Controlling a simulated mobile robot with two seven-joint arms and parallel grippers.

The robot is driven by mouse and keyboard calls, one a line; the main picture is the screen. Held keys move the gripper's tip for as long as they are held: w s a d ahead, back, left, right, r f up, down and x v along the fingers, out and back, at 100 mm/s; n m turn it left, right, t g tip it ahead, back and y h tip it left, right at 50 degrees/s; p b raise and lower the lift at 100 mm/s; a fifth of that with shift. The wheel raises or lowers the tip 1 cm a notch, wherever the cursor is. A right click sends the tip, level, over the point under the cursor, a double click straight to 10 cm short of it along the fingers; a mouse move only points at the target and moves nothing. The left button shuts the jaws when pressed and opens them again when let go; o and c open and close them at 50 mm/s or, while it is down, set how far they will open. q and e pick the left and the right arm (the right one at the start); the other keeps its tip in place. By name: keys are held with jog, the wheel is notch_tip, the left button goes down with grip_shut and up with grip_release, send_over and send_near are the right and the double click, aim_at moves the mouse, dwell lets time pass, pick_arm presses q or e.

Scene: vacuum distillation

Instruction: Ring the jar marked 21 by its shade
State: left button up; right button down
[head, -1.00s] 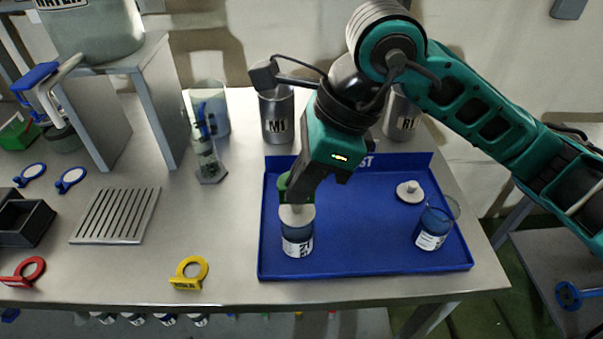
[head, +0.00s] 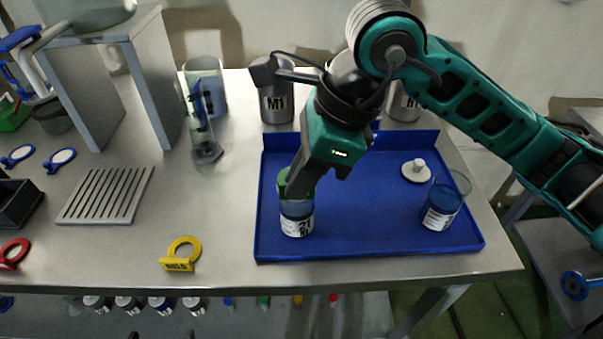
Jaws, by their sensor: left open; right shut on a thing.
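The jar marked 21 (head: 297,225) stands upright in the left part of the blue tray (head: 375,240). A yellow ring tag (head: 182,253) lies at the table's front. A red ring tag (head: 12,253) and two blue ring tags, one left (head: 18,156) and one right (head: 61,160), lie further left. My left gripper is out of view.
An open beaker with blue liquid (head: 442,205) and a loose pale lid (head: 416,170) are at the tray's right. Metal canister M1 (head: 277,102) stands behind the tray. A slotted metal plate (head: 106,195) lies left. The tray's middle is clear.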

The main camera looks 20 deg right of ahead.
jog(key=c, duration=1.2)
grip_release()
jog(key=p+v, duration=0.1)
jog(key=v, duration=1.2)
jog(key=shift+f, duration=0.1)
